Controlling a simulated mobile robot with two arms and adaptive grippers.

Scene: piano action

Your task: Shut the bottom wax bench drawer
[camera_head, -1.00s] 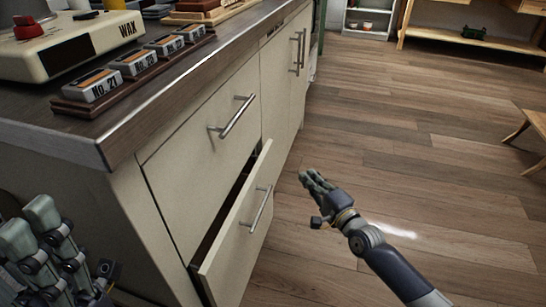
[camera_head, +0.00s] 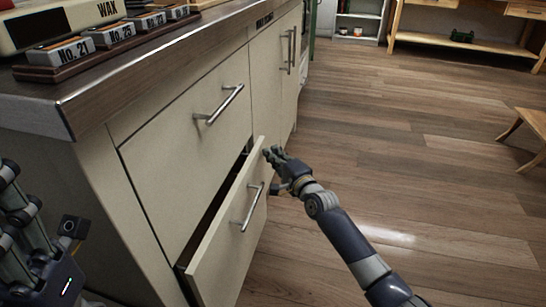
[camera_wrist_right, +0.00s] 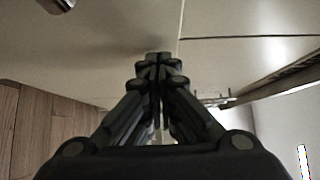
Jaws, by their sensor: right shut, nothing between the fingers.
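The bottom drawer (camera_head: 229,247) of the cream wax bench stands partly pulled out, with a dark gap along its top. Its bar handle (camera_head: 250,208) is on the front face. My right gripper (camera_head: 270,154) is shut and empty at the far top corner of the drawer front; whether it touches cannot be told. In the right wrist view the shut fingers (camera_wrist_right: 159,58) point at a cream panel with a seam beside them. My left gripper (camera_head: 20,215) is at the left edge, partly cut off, and its fingertips cannot be made out clearly.
The upper drawer (camera_head: 195,130) is closed, with its own bar handle (camera_head: 218,105). The bench top (camera_head: 150,72) holds the wax machine (camera_head: 60,22) and a rack of numbered blocks (camera_head: 95,58). The wooden floor (camera_head: 420,190) to the right is clear. A wooden stool (camera_head: 530,130) stands further right.

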